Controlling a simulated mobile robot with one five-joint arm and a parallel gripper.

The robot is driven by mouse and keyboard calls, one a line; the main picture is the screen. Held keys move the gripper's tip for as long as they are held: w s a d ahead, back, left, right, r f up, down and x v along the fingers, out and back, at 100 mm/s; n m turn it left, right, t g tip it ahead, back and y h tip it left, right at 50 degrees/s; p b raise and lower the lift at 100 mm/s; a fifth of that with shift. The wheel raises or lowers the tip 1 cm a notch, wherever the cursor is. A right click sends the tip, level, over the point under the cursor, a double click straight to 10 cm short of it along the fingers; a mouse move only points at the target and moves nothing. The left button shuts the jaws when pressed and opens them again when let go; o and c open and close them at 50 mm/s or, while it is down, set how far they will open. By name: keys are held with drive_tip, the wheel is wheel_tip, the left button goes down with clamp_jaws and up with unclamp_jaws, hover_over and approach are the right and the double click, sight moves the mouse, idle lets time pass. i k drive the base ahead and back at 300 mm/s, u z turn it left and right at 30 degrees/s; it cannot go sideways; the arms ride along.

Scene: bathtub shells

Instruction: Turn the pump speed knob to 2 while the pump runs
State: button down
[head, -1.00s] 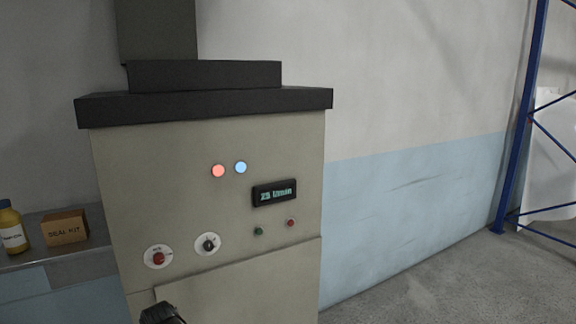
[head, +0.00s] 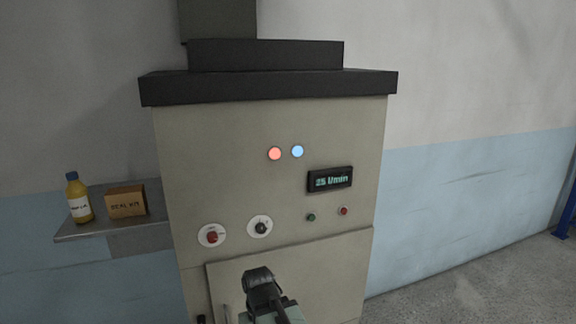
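The pump cabinet (head: 200,140) stands in the middle of the head view. A black knob (head: 261,227) on a white round dial sits on its front panel; the dial marks are too small to read. A red knob (head: 212,237) on another white dial is to its left. The display (head: 330,180) reads 25 l/min. A red lamp (head: 275,153) and a blue lamp (head: 297,151) are lit above. My gripper (head: 258,278) is below the black knob, apart from it in the picture. Its fingers are not clear enough to tell whether it is open.
A small green button (head: 311,217) and a red button (head: 342,211) sit under the display. A shelf (head: 100,230) at left holds a yellow bottle (head: 78,199) and a seal kit box (head: 126,202). A blue rack post (head: 566,215) stands at far right. The floor at right is clear.

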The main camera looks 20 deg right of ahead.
sight(260, 228)
drive_tip(key=u, duration=0.45)
drive_tip(key=k, duration=1.35)
drive_tip(key=u, duration=0.75)
drive_tip(key=i, duration=1.8)
drive_tip(key=z, duration=0.4)
drive_tip(key=k, duration=0.8)
drive_tip(key=z, duration=0.25)
drive_tip(key=i, duration=0.8)
drive_tip(key=u, duration=0.1)
